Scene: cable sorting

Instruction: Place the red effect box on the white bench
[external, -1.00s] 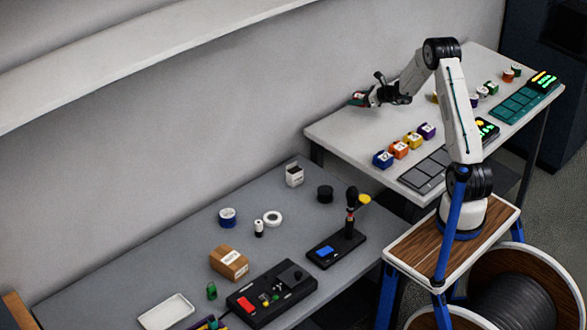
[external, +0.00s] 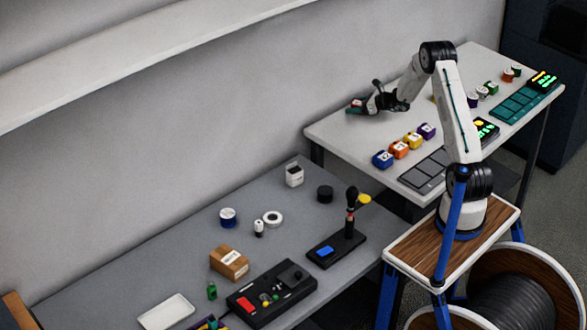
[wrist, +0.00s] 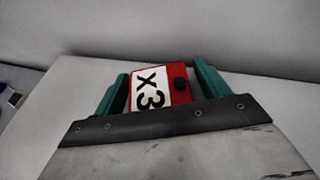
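The red effect box (wrist: 181,85), with a white "X3" label and a black knob, sits between the two green fingers of my gripper (wrist: 160,88) in the wrist view. The fingers are shut on its sides. In the external view the red box (external: 357,102) shows small at the tip of my gripper (external: 355,107), near the back left edge of the white bench (external: 340,130). I cannot tell whether its underside touches the bench top.
The bench's left corner is clear. A lower grey table (external: 180,262) holds a cardboard box (external: 229,262), tape rolls and a black control box.

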